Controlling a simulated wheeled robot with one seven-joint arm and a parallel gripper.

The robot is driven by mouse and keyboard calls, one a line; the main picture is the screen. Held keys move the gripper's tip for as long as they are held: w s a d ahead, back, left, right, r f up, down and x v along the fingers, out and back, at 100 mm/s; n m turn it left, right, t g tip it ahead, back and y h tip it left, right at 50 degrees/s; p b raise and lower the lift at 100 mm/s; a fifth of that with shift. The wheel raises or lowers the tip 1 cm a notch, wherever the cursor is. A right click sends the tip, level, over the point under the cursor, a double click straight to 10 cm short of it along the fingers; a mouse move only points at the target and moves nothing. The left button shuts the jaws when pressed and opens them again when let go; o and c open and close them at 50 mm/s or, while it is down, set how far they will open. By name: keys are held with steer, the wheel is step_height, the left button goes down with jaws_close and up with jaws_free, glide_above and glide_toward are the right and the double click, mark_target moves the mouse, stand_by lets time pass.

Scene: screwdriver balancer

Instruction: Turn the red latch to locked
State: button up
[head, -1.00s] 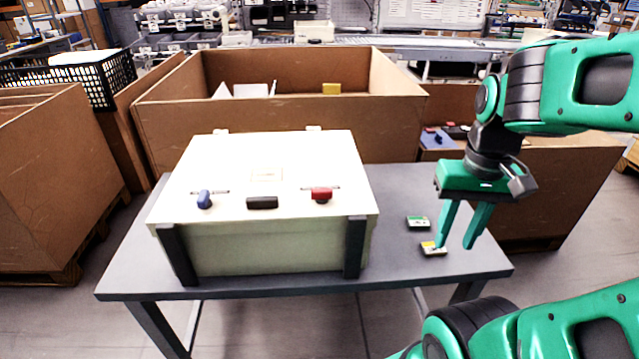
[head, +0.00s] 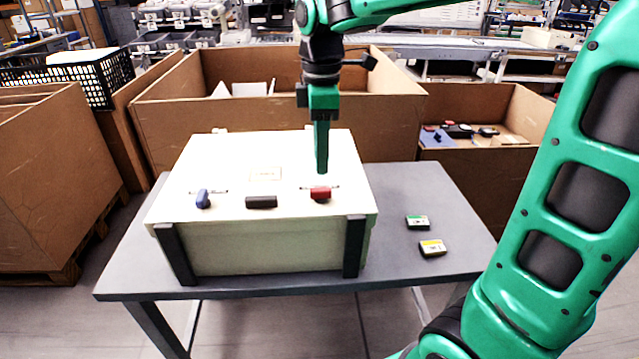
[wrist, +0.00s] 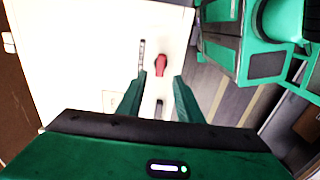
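The red latch (head: 320,194) is a small knob on the right part of the cream box lid (head: 230,170). Marks on the lid show beside it, too small to read. In the head view my gripper (head: 321,172) points down just above and behind the red latch, seen edge-on. In the wrist view the red latch (wrist: 161,65) lies ahead of and between the two spread green fingers (wrist: 155,85), with nothing held. The fingers are apart from the latch. A blue latch (head: 203,198) sits on the left of the lid, with a dark handle (head: 261,202) between the two latches.
The box stands on a grey table (head: 400,185). Two small cards or boxes, one green-marked (head: 417,222) and one yellow-marked (head: 432,248), lie on the table to the right. A large cardboard bin (head: 270,115) stands behind the table. The table's right part is otherwise clear.

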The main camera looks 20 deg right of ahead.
mark_target(322, 189)
step_height(322, 189, down, 8)
stand_by(0.4)
jaws_close()
steer(key=shift+d, duration=0.1)
